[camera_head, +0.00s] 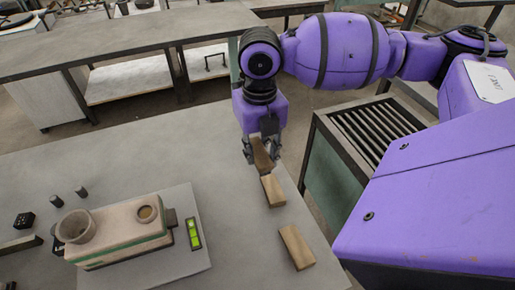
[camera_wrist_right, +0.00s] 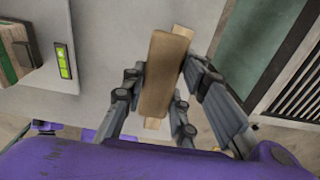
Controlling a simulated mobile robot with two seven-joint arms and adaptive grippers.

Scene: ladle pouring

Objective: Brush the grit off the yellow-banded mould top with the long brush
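A beige mould box (camera_head: 118,237) with a green band along its lower side stands on a pale board (camera_head: 197,262). I make out no yellow band. Its top carries a round cup (camera_head: 76,226) at the left and a round opening (camera_head: 147,214) at the right. My right gripper (camera_head: 261,150) is shut on a brown wooden block (camera_head: 263,158), above the table to the right of the mould. The right wrist view shows this held block (camera_wrist_right: 166,75) between the fingers, with part of the mould (camera_wrist_right: 14,50) at upper left. I recognise no long brush. My left gripper is out of view.
Two loose wooden blocks lie on the table (camera_head: 130,165) near its right edge, one (camera_head: 273,191) just below the held block and one (camera_head: 297,247) nearer. A green level (camera_head: 194,233) lies beside the mould. Small dark pieces (camera_head: 24,220) stand at the left. A slatted stand (camera_head: 375,130) is beyond the right edge.

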